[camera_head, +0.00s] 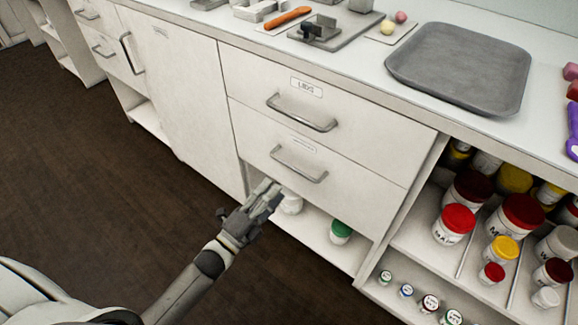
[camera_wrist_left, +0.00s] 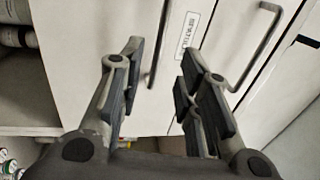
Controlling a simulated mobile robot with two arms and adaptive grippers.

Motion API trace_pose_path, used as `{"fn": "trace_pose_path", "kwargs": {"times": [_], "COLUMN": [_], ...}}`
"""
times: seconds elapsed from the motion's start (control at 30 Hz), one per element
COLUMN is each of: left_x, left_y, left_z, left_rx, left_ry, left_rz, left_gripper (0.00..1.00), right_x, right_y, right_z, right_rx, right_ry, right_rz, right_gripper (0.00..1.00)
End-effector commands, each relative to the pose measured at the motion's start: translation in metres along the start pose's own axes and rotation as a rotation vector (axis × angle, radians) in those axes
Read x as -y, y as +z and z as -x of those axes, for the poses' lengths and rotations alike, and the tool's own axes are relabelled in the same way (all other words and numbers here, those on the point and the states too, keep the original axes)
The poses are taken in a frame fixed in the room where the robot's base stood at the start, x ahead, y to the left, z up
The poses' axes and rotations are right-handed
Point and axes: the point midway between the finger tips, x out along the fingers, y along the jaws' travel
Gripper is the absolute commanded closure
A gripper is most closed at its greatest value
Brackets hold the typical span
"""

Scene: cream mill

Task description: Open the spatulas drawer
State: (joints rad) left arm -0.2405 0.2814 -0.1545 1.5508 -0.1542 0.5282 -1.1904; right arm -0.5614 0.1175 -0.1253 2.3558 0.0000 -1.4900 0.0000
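The spatulas drawer (camera_head: 250,135) seems to be the lower of two white drawers in the head view; its label (camera_head: 303,145) is too small there to read surely. It is shut, with a curved metal bar handle (camera_head: 299,166). The wrist view shows this handle (camera_wrist_left: 153,68) and the turned, blurred label (camera_wrist_left: 187,32) beyond my fingers. My left gripper (camera_head: 270,192) is below and left of the handle, in front of the cabinet. Its fingers (camera_wrist_left: 158,80) are apart and nothing is between them; the handle is farther off. My right gripper is not in view.
The shut upper drawer (camera_head: 250,75) is labelled LIDS and has a like handle (camera_head: 302,115). An open shelf with jars (camera_head: 341,232) lies below. Shelves of lidded jars (camera_head: 454,222) stand at right. A grey tray (camera_head: 460,65) lies on the counter. The dark floor at left is clear.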

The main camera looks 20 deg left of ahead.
Motion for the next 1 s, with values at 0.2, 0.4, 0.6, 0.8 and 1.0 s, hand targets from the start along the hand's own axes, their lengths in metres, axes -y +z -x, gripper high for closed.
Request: {"fn": "trace_pose_path", "kwargs": {"times": [0.2, 0.4, 0.6, 0.8, 1.0], "left_x": [0.0, 0.0, -0.001, 0.0, 0.0], "left_y": [0.0, 0.0, 0.0, 0.0, 0.0], "left_z": [-0.039, -0.072, -0.091, -0.097, -0.097], "left_rx": [0.001, 0.0, 0.001, 0.001, 0.001], "left_ry": [-0.004, -0.002, 0.001, 0.001, 0.002], "left_rz": [0.002, 0.002, 0.004, 0.004, 0.004], "left_gripper": [0.68, 0.68, 0.68, 0.68, 0.69], "right_x": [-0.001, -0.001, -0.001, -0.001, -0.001], "right_y": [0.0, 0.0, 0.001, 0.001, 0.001], "right_z": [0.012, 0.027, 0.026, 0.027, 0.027], "right_rx": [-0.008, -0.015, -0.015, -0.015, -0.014], "right_ry": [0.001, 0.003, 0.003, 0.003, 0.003], "right_rz": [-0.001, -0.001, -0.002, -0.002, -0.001], "right_gripper": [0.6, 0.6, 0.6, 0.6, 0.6]}}
